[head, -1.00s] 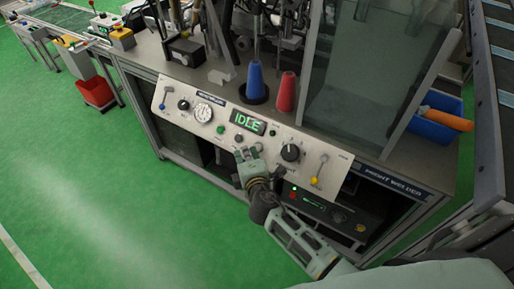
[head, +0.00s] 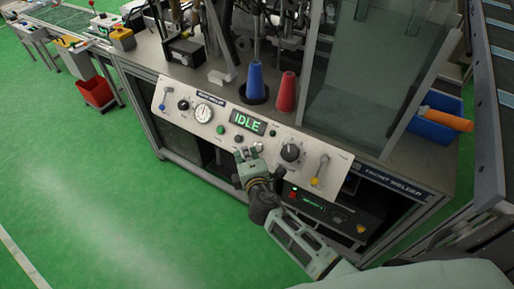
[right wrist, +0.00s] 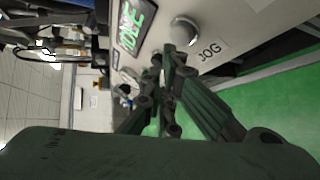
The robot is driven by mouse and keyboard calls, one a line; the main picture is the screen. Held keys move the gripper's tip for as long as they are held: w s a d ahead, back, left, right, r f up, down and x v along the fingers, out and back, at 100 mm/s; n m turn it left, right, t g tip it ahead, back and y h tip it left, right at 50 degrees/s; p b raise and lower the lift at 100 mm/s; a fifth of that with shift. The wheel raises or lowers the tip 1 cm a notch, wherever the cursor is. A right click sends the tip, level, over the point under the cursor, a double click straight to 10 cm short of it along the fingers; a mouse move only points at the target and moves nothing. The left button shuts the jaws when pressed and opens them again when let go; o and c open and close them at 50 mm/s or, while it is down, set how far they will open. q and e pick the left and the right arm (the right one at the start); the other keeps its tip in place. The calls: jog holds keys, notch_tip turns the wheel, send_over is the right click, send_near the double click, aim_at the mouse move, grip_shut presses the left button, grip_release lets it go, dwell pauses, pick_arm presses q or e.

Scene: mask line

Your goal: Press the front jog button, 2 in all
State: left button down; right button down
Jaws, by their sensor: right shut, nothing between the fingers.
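The control panel (head: 200,117) is the sloped white front of the welder bench, with a green IDLE display (head: 248,122). The jog button is a round grey button below the display in the head view (head: 238,139). It also shows in the right wrist view (right wrist: 184,30), beside its JOG label (right wrist: 212,50). My right gripper (head: 246,153) is shut and empty, just below the button. In the right wrist view its fingertips (right wrist: 169,50) are close to the button's edge; I cannot tell whether they touch it. My left gripper is not in view.
A green button (head: 220,129) sits left of the jog button, and a black knob (head: 290,152) and a yellow-tipped lever (head: 320,170) sit to the right. Blue (head: 255,80) and red (head: 287,92) cones stand behind the panel. The green floor in front is clear.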

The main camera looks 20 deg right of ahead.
jog(key=shift+d+f, duration=0.1)
jog(key=shift+w+d+f, duration=0.15)
jog(key=shift+w+f, duration=0.05)
jog(key=shift+w+d+f+b, duration=0.25)
jog(key=shift+d+b, duration=0.1)
jog(key=shift+b, duration=0.15)
dwell(0.9)
jog(key=shift+s, duration=0.1)
jog(key=shift+s+a+r+p, duration=0.35)
jog(key=shift+a+r+p, duration=0.1)
jog(key=shift+a+r, duration=0.1)
jog(key=s+a+r+p, duration=0.2)
jog(key=a+r, duration=0.1)
jog(key=shift+s+r, duration=0.1)
jog(key=shift+s, duration=0.1)
dwell(0.4)
